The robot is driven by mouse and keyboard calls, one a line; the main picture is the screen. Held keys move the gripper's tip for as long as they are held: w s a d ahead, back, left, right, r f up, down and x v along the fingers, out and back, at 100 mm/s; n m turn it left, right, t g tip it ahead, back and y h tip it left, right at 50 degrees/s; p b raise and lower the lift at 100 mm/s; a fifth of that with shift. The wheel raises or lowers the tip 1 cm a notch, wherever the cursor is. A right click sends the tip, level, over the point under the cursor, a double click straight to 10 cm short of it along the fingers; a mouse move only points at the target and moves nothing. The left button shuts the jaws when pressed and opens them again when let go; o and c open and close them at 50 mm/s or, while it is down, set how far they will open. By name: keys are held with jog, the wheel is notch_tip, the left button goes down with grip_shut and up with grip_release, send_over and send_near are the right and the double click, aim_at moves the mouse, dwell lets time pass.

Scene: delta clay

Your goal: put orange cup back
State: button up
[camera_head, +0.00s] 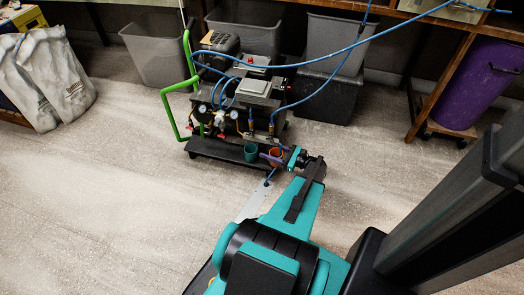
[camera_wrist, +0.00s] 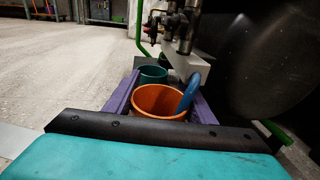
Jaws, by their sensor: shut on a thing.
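The orange cup (camera_wrist: 158,100) sits between the two purple fingers of my gripper (camera_wrist: 160,96) in the wrist view, its open top facing the camera. The fingers are shut on it. In the head view the orange cup (camera_head: 275,153) shows small at my gripper (camera_head: 272,157), at the front edge of the compressor cart's black base (camera_head: 228,152). A teal cup (camera_head: 250,152) is just left of it and also shows beyond it in the wrist view (camera_wrist: 153,74). Whether the orange cup touches the base cannot be told.
The compressor (camera_head: 240,100) with its green handle (camera_head: 188,70) stands on the cart behind the cups. Blue hoses run over it, and one hangs close to the orange cup. Grey bins (camera_head: 155,55) stand behind.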

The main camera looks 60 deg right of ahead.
jog(key=shift+w+a, duration=0.1)
jog(key=shift+w, duration=0.4)
jog(key=shift+w+a+f+b, duration=0.1)
jog(key=shift+w+f+b, duration=0.25)
jog(key=shift+w+b, duration=0.25)
jog(key=shift+w+a+f+b, duration=0.1)
jog(key=shift+w+f+b, duration=0.3)
jog(key=shift+w, duration=0.4)
jog(key=shift+f, duration=0.1)
jog(key=o, duration=1.1)
jog(key=shift+o, duration=0.2)
